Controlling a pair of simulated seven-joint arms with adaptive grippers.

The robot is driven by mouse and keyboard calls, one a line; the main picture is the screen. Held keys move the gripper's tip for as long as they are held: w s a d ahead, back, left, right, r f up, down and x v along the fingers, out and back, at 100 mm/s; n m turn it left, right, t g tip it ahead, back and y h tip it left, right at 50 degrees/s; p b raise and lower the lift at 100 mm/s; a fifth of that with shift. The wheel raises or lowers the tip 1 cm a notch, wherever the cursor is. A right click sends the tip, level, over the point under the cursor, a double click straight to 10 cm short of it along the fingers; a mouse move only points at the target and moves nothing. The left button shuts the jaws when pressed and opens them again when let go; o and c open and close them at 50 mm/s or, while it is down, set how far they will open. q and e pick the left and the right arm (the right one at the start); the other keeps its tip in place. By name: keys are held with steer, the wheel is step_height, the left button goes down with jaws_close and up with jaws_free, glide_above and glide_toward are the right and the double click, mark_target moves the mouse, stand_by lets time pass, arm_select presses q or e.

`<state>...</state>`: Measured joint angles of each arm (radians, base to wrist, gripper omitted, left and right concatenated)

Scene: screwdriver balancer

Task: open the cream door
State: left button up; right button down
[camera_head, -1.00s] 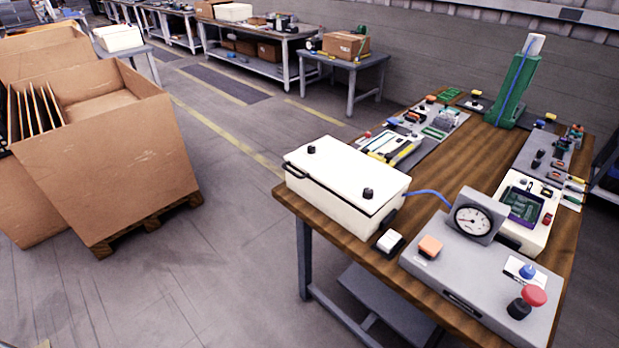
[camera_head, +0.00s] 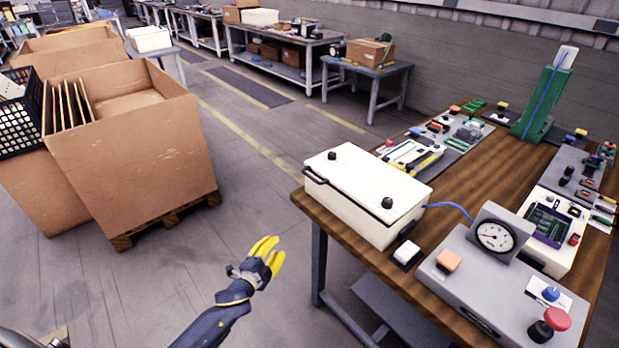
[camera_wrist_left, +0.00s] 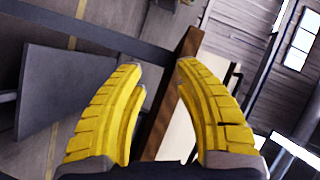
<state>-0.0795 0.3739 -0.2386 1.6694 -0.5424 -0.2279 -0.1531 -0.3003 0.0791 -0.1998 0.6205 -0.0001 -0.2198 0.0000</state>
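The cream door (camera_head: 368,184) is the flat lid on top of a cream box (camera_head: 350,213) at the near left corner of the wooden table. It has two black knobs and a dark handle at its left end, and it lies closed. My left gripper (camera_head: 271,247), with yellow fingers, is left of and in front of the box, off the table edge and apart from it. In the left wrist view its fingers (camera_wrist_left: 160,68) are spread with nothing between them, and part of the cream box (camera_wrist_left: 178,138) shows beyond. My right gripper is out of view.
The wooden table (camera_head: 478,185) also holds a grey panel (camera_head: 480,290) with a gauge (camera_head: 495,235) and red knob, a green stand (camera_head: 545,100) and several small devices. A blue cable runs from the box. Cardboard bins (camera_head: 130,150) stand left; the floor between is clear.

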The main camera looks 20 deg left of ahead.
mark_target(310, 177)
arm_select(q)
steer(key=d+r+m+t+h, duration=0.1)
steer(key=d+r+m+t, duration=0.1)
steer(key=r, duration=0.7)
steer(key=d+r+m+t+h, duration=0.1)
steer(key=d+r+m, duration=0.15)
steer(key=r, duration=0.55)
steer(key=x, duration=1.7)
steer(key=shift+s+r, duration=0.1)
steer(key=shift+r, duration=0.2)
jaws_close()
